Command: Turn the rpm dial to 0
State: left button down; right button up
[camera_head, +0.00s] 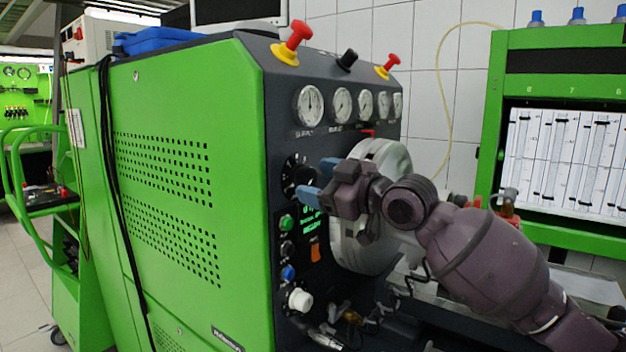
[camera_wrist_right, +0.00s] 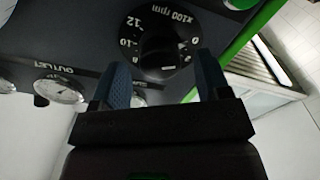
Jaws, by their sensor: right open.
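The rpm dial (camera_head: 294,174) is a round black knob on the dark front panel of the green bench. In the right wrist view the dial (camera_wrist_right: 162,52) shows upside-down white numbers and an "x100 rpm" label. My right gripper (camera_head: 318,181) is in front of the panel, its two blue fingers pointing at the dial. In the right wrist view the open fingers (camera_wrist_right: 163,78) stand apart, one toward each side of the dial. I cannot tell whether they touch it. My left gripper is not in view.
Below the dial are a green-lit display (camera_head: 313,220), a green button (camera_head: 286,223), a blue button (camera_head: 289,272) and a white knob (camera_head: 300,299). A round grey metal housing (camera_head: 352,255) stands close behind my right gripper. Several gauges (camera_head: 309,105) sit above.

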jog(key=v, duration=0.9)
jog(key=shift+s, duration=0.15)
